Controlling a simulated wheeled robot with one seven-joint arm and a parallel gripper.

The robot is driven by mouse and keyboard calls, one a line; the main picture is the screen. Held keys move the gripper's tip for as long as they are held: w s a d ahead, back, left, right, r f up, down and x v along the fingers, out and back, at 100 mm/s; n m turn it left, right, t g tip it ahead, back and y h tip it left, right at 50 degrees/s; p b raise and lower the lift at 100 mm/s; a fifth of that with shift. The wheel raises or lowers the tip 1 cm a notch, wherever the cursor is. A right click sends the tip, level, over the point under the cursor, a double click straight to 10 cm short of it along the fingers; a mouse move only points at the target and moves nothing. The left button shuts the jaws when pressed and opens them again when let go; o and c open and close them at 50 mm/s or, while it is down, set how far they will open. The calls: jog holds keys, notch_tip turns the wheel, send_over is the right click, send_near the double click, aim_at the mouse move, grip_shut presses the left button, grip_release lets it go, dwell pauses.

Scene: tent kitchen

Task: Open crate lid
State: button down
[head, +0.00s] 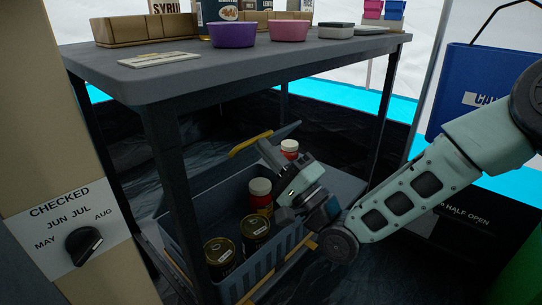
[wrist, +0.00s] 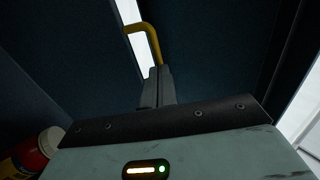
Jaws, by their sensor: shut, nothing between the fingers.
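The grey-blue crate (head: 279,262) stands on the low shelf under the table. Its lid (head: 285,131) is raised at a tilt at the crate's far side, with a yellow handle (head: 250,144) on its edge. My gripper (head: 266,149) reaches over the crate, its fingertips close to the lid just below the handle. In the wrist view the fingers (wrist: 158,84) are together and empty, with the yellow handle (wrist: 146,31) just beyond their tips. Dark blue panels fill much of that view; whether the fingers touch the lid I cannot tell.
Purple (head: 232,35) and pink bowls sit above.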

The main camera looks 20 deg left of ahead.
jog(key=shift+r, duration=0.1)
jog(key=w+a+r+h+p, duration=0.1)
jog(key=a+r+p, duration=0.1)
jog(key=p, duration=0.1)
jog(key=a+r+g+h+p, duration=0.1)
jog(key=a+r+p, duration=0.1)
jog(key=p, duration=0.2)
jog(key=w+a+r+h+p, duration=0.1)
jog(key=a+r+p, duration=0.1)
jog(key=a+p, duration=0.1)
jog(key=shift+w+r+p, duration=0.35)
jog(key=shift+p, duration=0.15)
jog(key=w+a+r+h+p, duration=0.1)
jog(key=w+a, duration=0.3)
jog(key=a, duration=0.5)
jog(key=shift+r+g+p, duration=0.4)
jog(key=shift+r, duration=0.2)
jog(key=shift+s+d, duration=0.1)
